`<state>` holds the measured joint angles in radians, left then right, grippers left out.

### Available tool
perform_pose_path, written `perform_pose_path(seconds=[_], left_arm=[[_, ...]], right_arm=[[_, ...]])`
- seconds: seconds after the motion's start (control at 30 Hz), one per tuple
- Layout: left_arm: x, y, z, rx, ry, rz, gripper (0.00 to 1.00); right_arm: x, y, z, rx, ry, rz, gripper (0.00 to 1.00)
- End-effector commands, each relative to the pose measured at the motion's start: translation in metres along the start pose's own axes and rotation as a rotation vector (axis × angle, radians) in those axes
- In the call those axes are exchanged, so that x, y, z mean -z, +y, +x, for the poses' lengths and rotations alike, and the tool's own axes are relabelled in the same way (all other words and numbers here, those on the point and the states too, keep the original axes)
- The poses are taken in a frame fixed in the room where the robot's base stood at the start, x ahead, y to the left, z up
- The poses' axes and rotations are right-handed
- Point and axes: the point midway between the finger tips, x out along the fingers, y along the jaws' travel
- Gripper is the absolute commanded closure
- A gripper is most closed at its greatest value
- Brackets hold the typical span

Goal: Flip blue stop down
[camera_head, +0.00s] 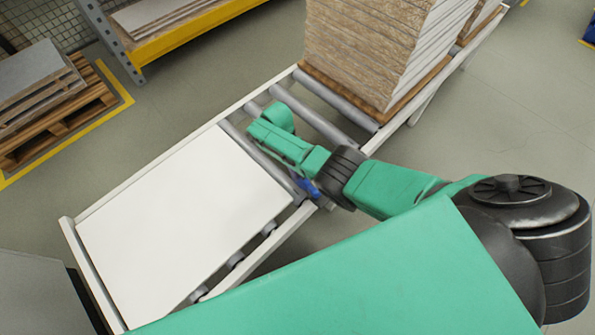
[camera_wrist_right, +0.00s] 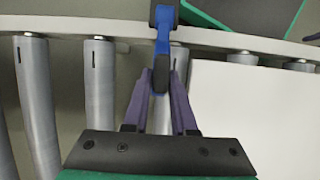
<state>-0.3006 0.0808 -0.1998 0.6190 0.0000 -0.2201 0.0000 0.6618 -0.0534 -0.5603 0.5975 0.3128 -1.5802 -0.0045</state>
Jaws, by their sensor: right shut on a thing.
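The blue stop (camera_wrist_right: 163,40) is mounted on the conveyor's side rail (camera_wrist_right: 110,27) in the right wrist view. Its arm, with a black end (camera_wrist_right: 160,78), reaches inward over the rollers. My right gripper (camera_wrist_right: 163,82) is shut on this black end, a finger on each side. In the head view a small blue part of the stop (camera_head: 309,187) shows at the rail, below my right wrist. My green right arm hides the fingers there. My left gripper is in neither view.
A white panel (camera_head: 185,215) lies on the rollers beside the stop. Bare rollers (camera_head: 323,118) lead to a tall board stack (camera_head: 375,50) at the back. A pallet (camera_head: 50,115) and a yellow-edged rack (camera_head: 190,37) stand at the left.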

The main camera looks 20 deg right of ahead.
Motion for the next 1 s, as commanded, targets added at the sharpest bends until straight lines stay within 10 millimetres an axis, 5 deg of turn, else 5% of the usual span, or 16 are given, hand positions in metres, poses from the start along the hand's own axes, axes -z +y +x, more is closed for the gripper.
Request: perform_pose_path(seconds=[0.27,0.3,0.37,0.73,1.0], left_arm=[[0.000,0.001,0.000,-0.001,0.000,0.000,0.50],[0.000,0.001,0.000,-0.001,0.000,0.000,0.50],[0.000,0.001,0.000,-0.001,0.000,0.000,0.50],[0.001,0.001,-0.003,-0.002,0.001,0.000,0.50],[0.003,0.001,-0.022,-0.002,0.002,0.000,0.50]], right_arm=[[-0.001,-0.001,0.002,0.004,-0.004,0.000,1.00],[-0.001,-0.001,0.002,0.004,-0.004,0.000,0.68],[-0.001,-0.001,0.002,0.004,-0.004,0.000,0.50],[-0.001,-0.001,-0.006,0.001,0.000,0.000,0.50],[-0.001,-0.001,-0.074,0.002,0.002,0.000,0.50]])
